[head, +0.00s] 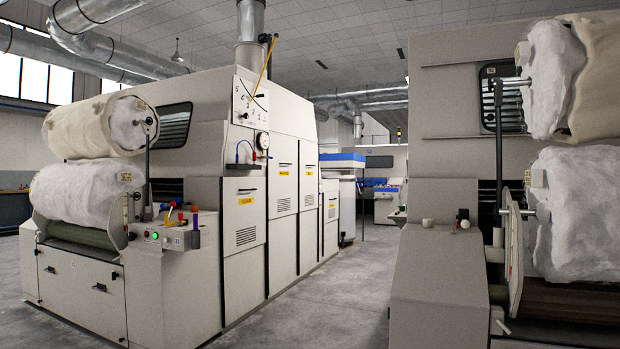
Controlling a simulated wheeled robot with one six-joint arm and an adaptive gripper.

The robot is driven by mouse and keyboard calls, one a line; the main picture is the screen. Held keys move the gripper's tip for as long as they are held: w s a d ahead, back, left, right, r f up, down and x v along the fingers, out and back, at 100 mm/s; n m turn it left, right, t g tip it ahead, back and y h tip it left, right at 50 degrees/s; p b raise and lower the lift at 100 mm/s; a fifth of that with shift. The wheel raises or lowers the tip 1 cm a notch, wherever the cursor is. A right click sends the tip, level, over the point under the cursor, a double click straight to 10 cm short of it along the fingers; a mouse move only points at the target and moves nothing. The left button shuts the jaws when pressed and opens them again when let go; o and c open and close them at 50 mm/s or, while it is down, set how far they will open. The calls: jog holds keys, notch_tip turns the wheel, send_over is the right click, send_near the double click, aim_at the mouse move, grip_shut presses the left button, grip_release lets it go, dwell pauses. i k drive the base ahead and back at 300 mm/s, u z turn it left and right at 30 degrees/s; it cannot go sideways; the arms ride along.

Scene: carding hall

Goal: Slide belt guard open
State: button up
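I cannot tell for sure which part is the belt guard. The left machine has several pale upright side panels with dark handles and louvres: a near panel (243,222) with a yellow label, a middle panel (284,210) and a narrower panel (308,205) behind it. All look closed, and their label text is too small to read. On the right machine an upright pale plate (515,255) stands nearly edge-on beside the lower fibre roll. My gripper is not in view.
A control box (172,238) with lit buttons and coloured levers projects from the left machine. Fibre rolls (85,192) sit at its front. The right machine's grey housing (437,285) borders the aisle. Open concrete floor (325,300) lies between the machines.

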aim_at(309, 151)
jog(key=u, duration=0.4)
jog(key=k, duration=0.45)
jog(key=u, duration=0.65)
jog(key=i, duration=0.75)
jog(key=z, duration=0.45)
jog(key=i, duration=2.35)
jog(key=z, duration=0.55)
jog(key=i, duration=2)
jog(key=z, duration=0.3)
jog(key=i, duration=5.5)
jog(key=u, duration=0.2)
